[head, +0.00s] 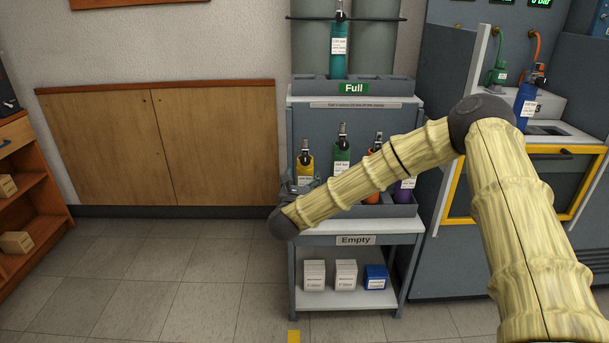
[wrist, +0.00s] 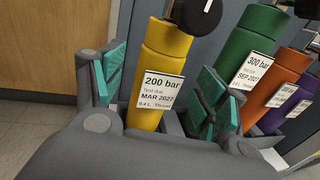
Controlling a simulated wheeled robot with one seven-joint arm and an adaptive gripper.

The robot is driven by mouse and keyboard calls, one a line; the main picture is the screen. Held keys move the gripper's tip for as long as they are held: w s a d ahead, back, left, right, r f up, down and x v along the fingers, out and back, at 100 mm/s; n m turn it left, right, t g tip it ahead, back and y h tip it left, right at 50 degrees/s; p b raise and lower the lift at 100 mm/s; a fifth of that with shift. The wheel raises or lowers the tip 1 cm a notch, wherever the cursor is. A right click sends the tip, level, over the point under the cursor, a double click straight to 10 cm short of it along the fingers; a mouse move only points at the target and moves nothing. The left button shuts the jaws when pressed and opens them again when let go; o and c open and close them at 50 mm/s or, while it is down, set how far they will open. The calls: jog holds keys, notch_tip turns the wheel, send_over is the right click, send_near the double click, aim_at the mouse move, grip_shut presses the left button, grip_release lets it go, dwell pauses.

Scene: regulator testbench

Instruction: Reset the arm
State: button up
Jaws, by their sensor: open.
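My gripper (wrist: 160,92) is open in the wrist view, with one teal-padded finger on each side of a yellow cylinder (wrist: 163,65). The cylinder stands upright between the fingers, with gaps visible on both sides. Its label reads 200 bar. In the head view my gripper (head: 291,187) is at the left edge of the rack's lower tray, beside the yellow cylinder (head: 305,165), and mostly hidden by my wrist. My arm reaches across from the right and covers part of that tray.
Green (head: 342,152), orange (head: 375,158) and purple (head: 405,188) cylinders stand in the same tray, above the Empty sign (head: 356,240). A teal cylinder (head: 338,50) stands on the Full shelf above. A blue cylinder (head: 525,103) is at the testbench, right. Floor left of the rack is clear.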

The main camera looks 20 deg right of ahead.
jog(key=v, duration=0.7)
jog(key=shift+s+a, duration=0.15)
jog(key=shift+s, duration=0.1)
